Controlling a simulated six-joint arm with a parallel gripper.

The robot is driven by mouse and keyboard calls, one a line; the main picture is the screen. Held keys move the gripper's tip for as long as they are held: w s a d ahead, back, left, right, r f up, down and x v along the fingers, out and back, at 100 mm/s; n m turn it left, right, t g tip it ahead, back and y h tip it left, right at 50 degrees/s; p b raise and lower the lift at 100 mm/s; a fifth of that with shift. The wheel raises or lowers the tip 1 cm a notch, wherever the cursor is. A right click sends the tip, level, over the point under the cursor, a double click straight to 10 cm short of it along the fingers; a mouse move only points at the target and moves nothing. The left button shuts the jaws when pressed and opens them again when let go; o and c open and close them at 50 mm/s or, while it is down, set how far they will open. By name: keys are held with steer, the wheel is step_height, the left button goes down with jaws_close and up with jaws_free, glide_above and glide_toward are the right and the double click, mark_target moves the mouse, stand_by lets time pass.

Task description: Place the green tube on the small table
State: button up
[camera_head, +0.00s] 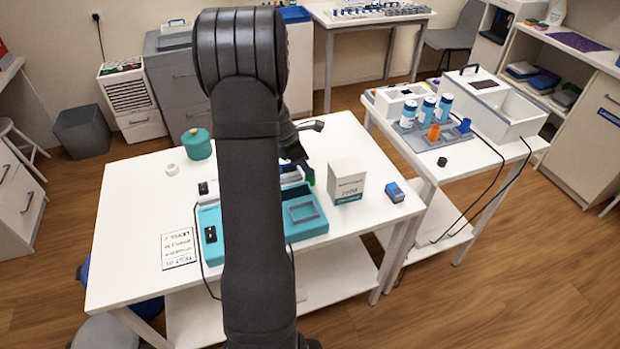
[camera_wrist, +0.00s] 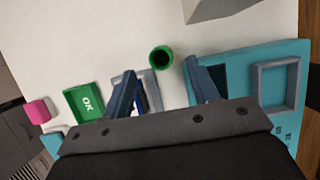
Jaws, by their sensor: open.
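The green tube (camera_wrist: 161,58) shows its round open end in the wrist view, between and just past my fingertips. A gap shows on each side of it. My gripper (camera_wrist: 160,68) is open and empty. In the head view my gripper (camera_head: 303,160) is over the middle of the white table, partly behind my own arm. Only a small bit of green (camera_head: 308,174) shows beside it there. A smaller white table (camera_head: 480,172) stands to the right, bearing a tray and a white box. I cannot tell what the tube's lower end rests on.
A white carton (camera_head: 346,182) stands right of my gripper, with a small blue box (camera_head: 394,191) beyond it. A teal device (camera_head: 304,212) lies in front. On the right table, a grey rack (camera_head: 425,142) holds bottles and cups near a white box (camera_head: 515,115). Cables hang there.

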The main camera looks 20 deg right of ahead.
steer(key=x, duration=0.5)
steer(key=shift+f, duration=0.1)
steer(key=shift+c, duration=0.2)
steer(key=c, duration=1.1)
